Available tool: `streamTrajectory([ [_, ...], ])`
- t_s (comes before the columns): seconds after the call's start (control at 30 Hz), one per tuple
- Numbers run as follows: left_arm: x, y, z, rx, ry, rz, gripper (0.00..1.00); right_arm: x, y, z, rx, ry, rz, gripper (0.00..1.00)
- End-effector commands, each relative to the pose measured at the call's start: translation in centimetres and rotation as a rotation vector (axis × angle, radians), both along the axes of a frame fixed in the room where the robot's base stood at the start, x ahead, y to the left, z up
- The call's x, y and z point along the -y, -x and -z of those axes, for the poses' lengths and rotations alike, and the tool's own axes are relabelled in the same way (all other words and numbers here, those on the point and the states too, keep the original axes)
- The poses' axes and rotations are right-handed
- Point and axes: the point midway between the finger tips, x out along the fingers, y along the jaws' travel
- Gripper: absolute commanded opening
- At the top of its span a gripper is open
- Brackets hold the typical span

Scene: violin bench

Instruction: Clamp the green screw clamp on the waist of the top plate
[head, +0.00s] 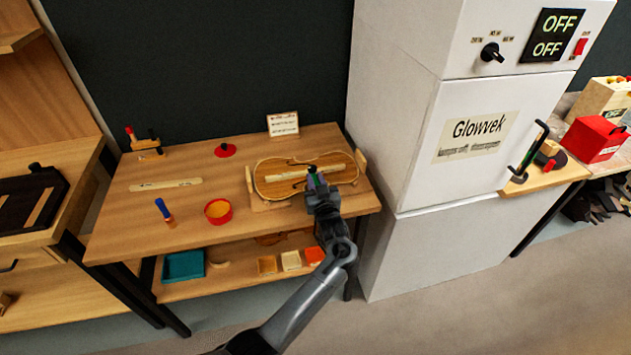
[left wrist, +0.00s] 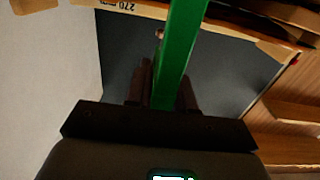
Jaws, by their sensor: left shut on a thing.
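The violin-shaped top plate (head: 340,172) lies in a wooden cradle on the bench, with a pale strip along its middle. My left gripper (head: 317,184) is over the near side of the plate, around its waist. It is shut on the green screw clamp (head: 312,178), of which only a little green shows in the head view. In the left wrist view the clamp is a long green bar (left wrist: 181,50) rising from between the dark fingers (left wrist: 155,90). I cannot tell whether the clamp touches the plate. My right gripper is out of view.
The wooden bench (head: 130,215) holds a red round bowl (head: 218,211), a blue-handled tool (head: 164,211), a pale strip (head: 166,184), a red disc with a black knob (head: 225,150) and a small card (head: 283,124). A tall white cabinet (head: 410,120) stands close on the right.

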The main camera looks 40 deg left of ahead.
Motion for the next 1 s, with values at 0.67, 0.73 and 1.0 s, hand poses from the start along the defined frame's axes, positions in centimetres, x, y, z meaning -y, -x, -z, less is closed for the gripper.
streamTrajectory([
  [0.67,-1.3,-1.0,0.0,0.002,-0.001,0.0,0.0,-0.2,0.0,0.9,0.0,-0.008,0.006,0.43],
  [0.73,-1.5,-1.1,0.0,0.002,-0.001,0.0,0.0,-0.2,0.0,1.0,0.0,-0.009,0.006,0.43],
  [1.0,-2.0,-1.5,0.0,0.001,-0.001,0.0,0.0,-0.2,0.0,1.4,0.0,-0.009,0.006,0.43],
])
